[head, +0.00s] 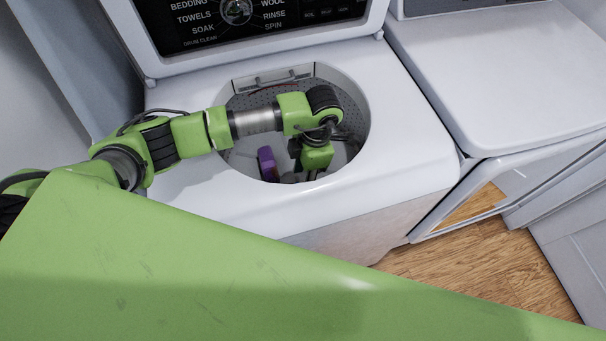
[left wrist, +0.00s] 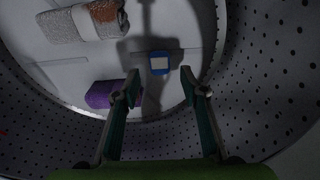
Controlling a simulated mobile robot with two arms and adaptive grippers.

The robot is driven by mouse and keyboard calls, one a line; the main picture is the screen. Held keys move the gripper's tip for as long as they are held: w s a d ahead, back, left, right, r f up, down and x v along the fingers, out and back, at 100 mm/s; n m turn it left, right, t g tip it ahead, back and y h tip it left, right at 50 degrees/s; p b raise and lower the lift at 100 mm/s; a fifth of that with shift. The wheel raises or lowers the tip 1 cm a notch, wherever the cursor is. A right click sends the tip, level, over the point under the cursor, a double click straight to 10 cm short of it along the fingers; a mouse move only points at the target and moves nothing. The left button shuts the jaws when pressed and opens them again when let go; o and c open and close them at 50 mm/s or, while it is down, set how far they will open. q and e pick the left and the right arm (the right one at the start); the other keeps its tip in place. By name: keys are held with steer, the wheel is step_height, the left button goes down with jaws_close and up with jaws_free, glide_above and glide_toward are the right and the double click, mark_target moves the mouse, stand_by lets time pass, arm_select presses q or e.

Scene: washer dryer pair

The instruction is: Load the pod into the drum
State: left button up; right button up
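The drum (head: 245,105) is the open perforated tub of the left machine; its wall also shows in the left wrist view (left wrist: 270,70). A small blue block with a pale face, which looks like the pod (left wrist: 159,62), is at the drum bottom, beyond my fingertips and apart from them. My left gripper (left wrist: 160,82) is inside the drum, pointing down, with its two fingers spread and nothing between them. In the head view the gripper (head: 308,174) is partly hidden by its own wrist, and I cannot make out the pod there. My right gripper is not in view.
A purple item (left wrist: 103,94) lies in the drum left of the fingers; it also shows in the head view (head: 267,164). A grey and orange rolled cloth (left wrist: 82,22) lies farther off. The drum's rim surrounds my arm. A second white machine (head: 500,80) stands right.

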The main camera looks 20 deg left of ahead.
arm_select(q)
step_height(320, 180, up, 13)
steer(key=w+d+b, duration=0.1)
steer(key=shift+d, duration=0.25)
stand_by(0.3)
stand_by(0.4)
